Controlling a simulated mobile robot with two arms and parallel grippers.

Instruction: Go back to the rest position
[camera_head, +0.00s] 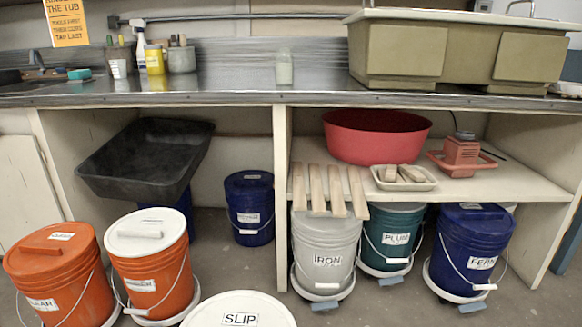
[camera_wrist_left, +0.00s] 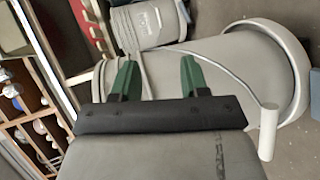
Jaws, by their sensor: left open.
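My left gripper (camera_wrist_left: 157,80) shows only in the left wrist view. Its two green fingers are apart, with nothing between them. Beyond the fingers is a pale grey, rounded bucket-like body (camera_wrist_left: 225,75) with a wire handle and a white handle grip (camera_wrist_left: 268,132) to the right of the gripper. I cannot tell whether a finger touches it. Neither gripper nor arm shows in the head view, and my right gripper is in neither view.
In the head view, orange buckets (camera_head: 58,272) stand at left, and a white SLIP lid (camera_head: 240,310) at the bottom. Grey IRON (camera_head: 325,250), green PLUM (camera_head: 390,240) and blue FERN (camera_head: 468,250) buckets stand under the shelf (camera_head: 510,185). A black tub (camera_head: 145,160) juts out at left.

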